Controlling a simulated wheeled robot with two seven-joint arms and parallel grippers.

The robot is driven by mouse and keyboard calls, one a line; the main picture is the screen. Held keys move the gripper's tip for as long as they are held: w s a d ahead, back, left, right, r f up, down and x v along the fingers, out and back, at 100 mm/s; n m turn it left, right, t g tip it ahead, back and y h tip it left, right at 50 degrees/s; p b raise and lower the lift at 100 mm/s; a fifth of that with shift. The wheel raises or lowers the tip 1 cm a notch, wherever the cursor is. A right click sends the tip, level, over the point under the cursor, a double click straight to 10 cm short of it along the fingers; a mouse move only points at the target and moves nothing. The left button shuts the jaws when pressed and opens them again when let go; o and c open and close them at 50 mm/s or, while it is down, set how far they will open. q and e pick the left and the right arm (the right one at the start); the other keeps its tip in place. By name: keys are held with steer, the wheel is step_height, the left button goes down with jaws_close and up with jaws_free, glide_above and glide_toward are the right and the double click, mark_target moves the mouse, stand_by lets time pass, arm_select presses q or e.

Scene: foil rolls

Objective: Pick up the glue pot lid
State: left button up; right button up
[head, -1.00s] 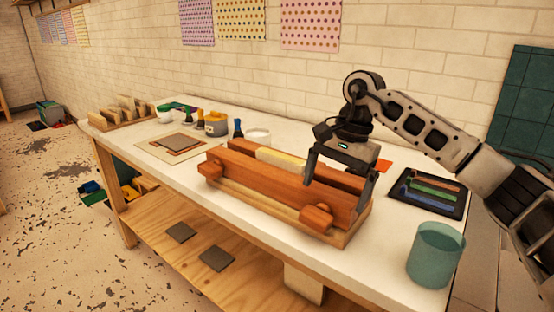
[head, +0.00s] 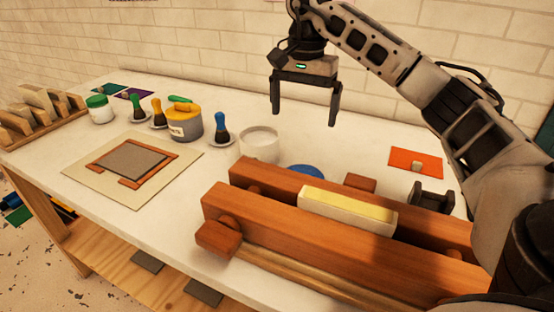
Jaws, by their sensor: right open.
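A yellow and grey pot (head: 185,126) with a label stands in the back middle of the table, with a green-handled item on its top. A white round pot (head: 260,144) stands to its right. A flat blue disc (head: 306,172), partly hidden behind the wooden press (head: 330,225), lies on the table; it may be the glue pot lid, but I cannot tell for sure. A small white jar with a green top (head: 99,109) stands at the left. My right gripper (head: 305,112) is open and empty, pointing down above the table behind the blue disc. My left gripper is out of view.
The press holds a cream block (head: 347,208) and blocks the front right. Brushes on small dishes, such as the blue one (head: 221,129), flank the yellow pot. A board with a grey sheet (head: 133,165) lies at left. An orange card (head: 415,162) lies at right.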

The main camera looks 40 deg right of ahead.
step_height(320, 180, down, 3)
glide_above(303, 170)
step_height(303, 170, down, 6)
steer(key=shift+a+f, duration=0.1)
steer(key=shift+f, duration=0.9)
step_height(303, 170, down, 4)
steer(key=shift+r+p, duration=0.15)
steer(key=shift+p, duration=0.25)
steer(key=shift+f, duration=0.4)
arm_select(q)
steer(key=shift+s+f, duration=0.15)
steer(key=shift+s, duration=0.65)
arm_select(e)
steer(key=c, duration=0.6)
